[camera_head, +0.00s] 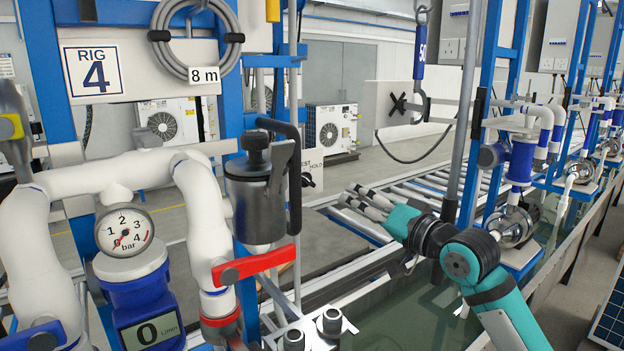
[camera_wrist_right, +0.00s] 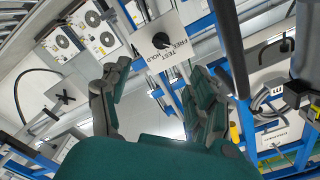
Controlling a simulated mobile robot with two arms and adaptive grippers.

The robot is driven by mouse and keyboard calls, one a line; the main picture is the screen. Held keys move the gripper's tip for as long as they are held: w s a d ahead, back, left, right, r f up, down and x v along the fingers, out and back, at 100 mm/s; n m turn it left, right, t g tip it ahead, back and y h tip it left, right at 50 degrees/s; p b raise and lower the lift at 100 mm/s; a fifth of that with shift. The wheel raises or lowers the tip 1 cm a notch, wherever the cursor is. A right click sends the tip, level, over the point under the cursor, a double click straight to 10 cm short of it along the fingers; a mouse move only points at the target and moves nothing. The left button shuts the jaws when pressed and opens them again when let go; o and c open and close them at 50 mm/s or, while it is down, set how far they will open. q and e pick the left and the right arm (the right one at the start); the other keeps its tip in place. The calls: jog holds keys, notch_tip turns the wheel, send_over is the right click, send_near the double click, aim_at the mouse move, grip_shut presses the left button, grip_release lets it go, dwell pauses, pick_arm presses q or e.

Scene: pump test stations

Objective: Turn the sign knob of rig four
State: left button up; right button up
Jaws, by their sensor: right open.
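The sign of rig four is a white plate (camera_head: 315,158) partly hidden behind the dark pump canister and its black handle in the head view; part of its lettering shows. Its black knob (camera_head: 308,180) shows only in part there. In the right wrist view the sign plate (camera_wrist_right: 172,55) reads FREE, TEST and HOLD, and the black knob (camera_wrist_right: 160,41) is plain, ahead between the finger directions. My right gripper (camera_head: 350,203) is open and empty, right of the sign and apart from it. Its spread fingers (camera_wrist_right: 158,72) frame the lower part of the wrist view.
The rig four label (camera_head: 92,70), white pipes (camera_head: 110,172), gauge (camera_head: 125,232) and red lever (camera_head: 253,264) fill the left. A hanging hook (camera_head: 418,100) and a white box marked X (camera_head: 380,103) are behind. Rollers and a water trough lie below my right arm.

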aim_at(311, 182)
pick_arm(q)
jog(key=s+r+p, duration=0.2)
jog(key=s, duration=0.4)
pick_arm(e)
jog(key=p+x, duration=0.2)
jog(key=x, duration=1.2)
jog(key=shift+w+a, duration=0.15)
jog(key=shift+a, duration=0.1)
jog(key=shift+w+a, duration=0.35)
jog(key=shift+w, duration=0.15)
jog(key=shift+w+a, duration=0.1)
jog(key=c, duration=1.2)
pick_arm(q)
jog(key=w+r, duration=0.2)
jog(key=w, duration=0.1)
jog(key=shift+w+r, duration=0.15)
jog(key=shift+w, duration=0.1)
pick_arm(e)
jog(key=shift+o, duration=0.2)
